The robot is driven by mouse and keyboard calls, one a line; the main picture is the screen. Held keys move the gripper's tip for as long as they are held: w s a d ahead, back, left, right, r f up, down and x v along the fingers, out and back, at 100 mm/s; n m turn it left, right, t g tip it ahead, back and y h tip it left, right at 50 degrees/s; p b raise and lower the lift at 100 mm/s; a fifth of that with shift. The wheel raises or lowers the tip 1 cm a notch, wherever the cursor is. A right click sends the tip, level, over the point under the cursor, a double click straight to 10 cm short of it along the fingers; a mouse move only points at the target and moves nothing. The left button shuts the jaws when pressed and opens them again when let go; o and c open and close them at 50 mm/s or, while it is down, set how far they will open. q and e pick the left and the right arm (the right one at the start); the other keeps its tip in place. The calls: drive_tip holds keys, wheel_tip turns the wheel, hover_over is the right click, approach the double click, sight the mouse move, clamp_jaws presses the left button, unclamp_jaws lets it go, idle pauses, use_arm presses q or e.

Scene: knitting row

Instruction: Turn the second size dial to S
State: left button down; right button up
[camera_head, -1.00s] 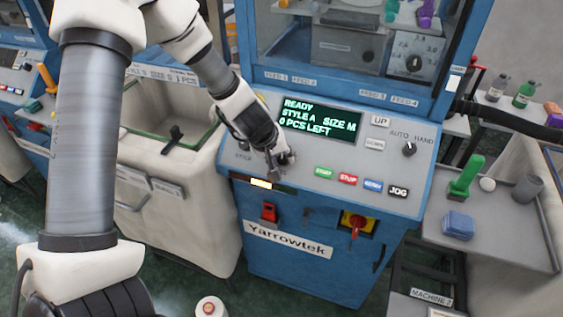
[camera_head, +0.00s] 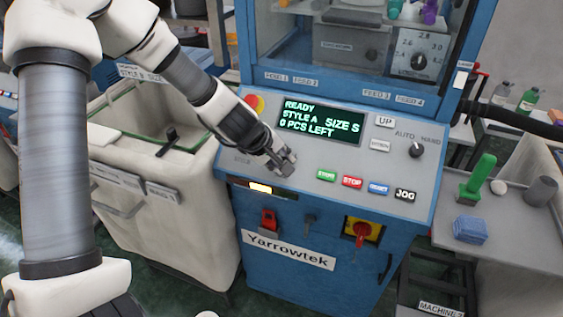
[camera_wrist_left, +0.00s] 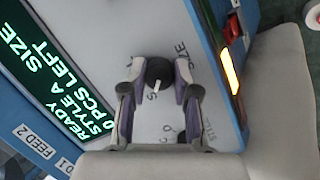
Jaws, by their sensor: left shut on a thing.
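My left gripper (camera_head: 284,168) reaches down to the lower left of the grey sloped panel on the blue Yarrowtek machine (camera_head: 290,249). In the left wrist view its two fingers (camera_wrist_left: 160,70) are shut on the black size dial (camera_wrist_left: 160,73), one on each side. The dial's white pointer points toward a printed S. In the head view the gripper hides the dial. The green display (camera_head: 321,120) reads READY, STYLE A, SIZE S, 0 PCS LEFT. My right gripper is not in view.
Coloured buttons (camera_head: 352,181) lie right of the gripper, and an AUTO/HAND knob (camera_head: 417,149) sits at the panel's right. A cream bin (camera_head: 150,205) stands left. A grey side table (camera_head: 510,235) holds several items at right.

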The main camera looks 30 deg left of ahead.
use_arm(q)
drive_tip(key=shift+r, duration=0.1)
drive_tip(key=c, duration=0.9)
unclamp_jaws()
drive_tip(key=shift+o, duration=0.2)
drive_tip(key=shift+s+r, duration=0.1)
drive_tip(key=d+v, duration=0.1)
drive_tip(key=v, duration=0.6)
drive_tip(key=shift+s+a+r, duration=0.2)
drive_tip(key=shift+a, duration=0.3)
